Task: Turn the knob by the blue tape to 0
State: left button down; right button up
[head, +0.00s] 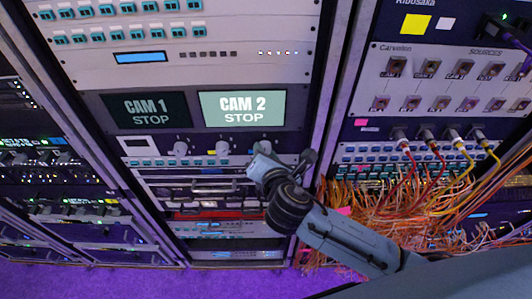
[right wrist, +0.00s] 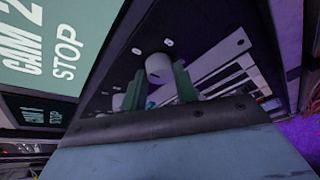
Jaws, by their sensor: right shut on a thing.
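A row of pale round knobs runs along the dark panel under the two screens. In the head view a left knob (head: 181,148) and a middle knob (head: 222,148) show clear of my arm. My right gripper (head: 261,158) is at the right end of this row and covers part of it. In the right wrist view its two green fingers (right wrist: 160,84) are closed on the sides of a white knob (right wrist: 158,66). Another knob (right wrist: 118,101) shows beyond the fingers. My left gripper is out of view.
Above the knobs are a dark CAM 1 STOP screen (head: 146,109) and a lit CAM 2 STOP screen (head: 242,108). Drawer-like units with handles (head: 205,187) lie below. Orange cables (head: 385,205) hang in a thick tangle to the right of my right forearm.

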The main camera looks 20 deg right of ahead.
jog(key=o, duration=1)
jog(key=shift+c, duration=0.2)
jog(key=d+b+v, duration=0.1)
jog(key=v, duration=1.2)
jog(key=shift+s+a, duration=0.15)
jog(key=shift+a, duration=0.3)
